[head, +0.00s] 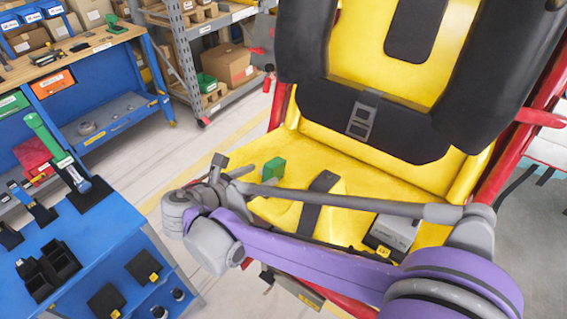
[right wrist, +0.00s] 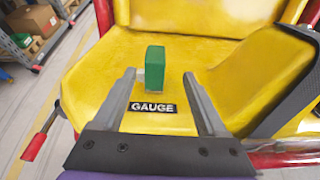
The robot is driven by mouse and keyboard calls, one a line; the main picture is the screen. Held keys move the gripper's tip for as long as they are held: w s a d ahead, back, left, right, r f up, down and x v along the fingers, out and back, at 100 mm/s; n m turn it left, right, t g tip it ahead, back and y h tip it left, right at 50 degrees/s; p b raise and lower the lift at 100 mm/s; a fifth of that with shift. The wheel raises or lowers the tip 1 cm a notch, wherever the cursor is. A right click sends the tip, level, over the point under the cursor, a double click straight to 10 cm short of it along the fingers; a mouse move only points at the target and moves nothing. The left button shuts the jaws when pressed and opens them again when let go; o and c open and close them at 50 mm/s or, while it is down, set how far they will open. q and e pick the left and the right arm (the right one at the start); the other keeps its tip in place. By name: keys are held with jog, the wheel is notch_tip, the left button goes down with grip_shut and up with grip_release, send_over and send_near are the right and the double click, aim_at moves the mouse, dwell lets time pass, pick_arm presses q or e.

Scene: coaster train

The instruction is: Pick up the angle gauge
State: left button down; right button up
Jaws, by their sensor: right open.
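A green upright block (head: 274,168), which I take to be the angle gauge, stands on the yellow seat (head: 335,160). It also shows in the right wrist view (right wrist: 155,69), with a small pale part on its left side. A black label reading GAUGE (right wrist: 153,107) lies on the seat in front of it. My right gripper (head: 230,168) is open, just left of the block in the head view. In the right wrist view its two fingers (right wrist: 158,76) point towards the block, one on each side in the picture. I cannot tell the remaining distance. My left gripper is not in view.
Black restraints and a buckle (head: 363,115) sit above the seat. A grey box (head: 396,232) lies at the seat's right. A blue cart (head: 95,235) with a green-handled tool (head: 45,136) and black holders stands left. A blue workbench (head: 110,125) and shelving (head: 185,50) are behind.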

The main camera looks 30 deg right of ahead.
aim_at(269, 168)
jog(key=shift+w+d, duration=0.45)
jog(key=shift+d, duration=0.1)
jog(key=x, duration=0.3)
jog(key=shift+w+d+f, duration=0.1)
jog(key=shift+d, duration=0.1)
jog(key=shift+f+x, duration=0.2)
jog(key=shift+x, duration=2.95)
jog(key=shift+w+a, duration=0.1)
jog(key=shift+a, duration=0.15)
grip_shut()
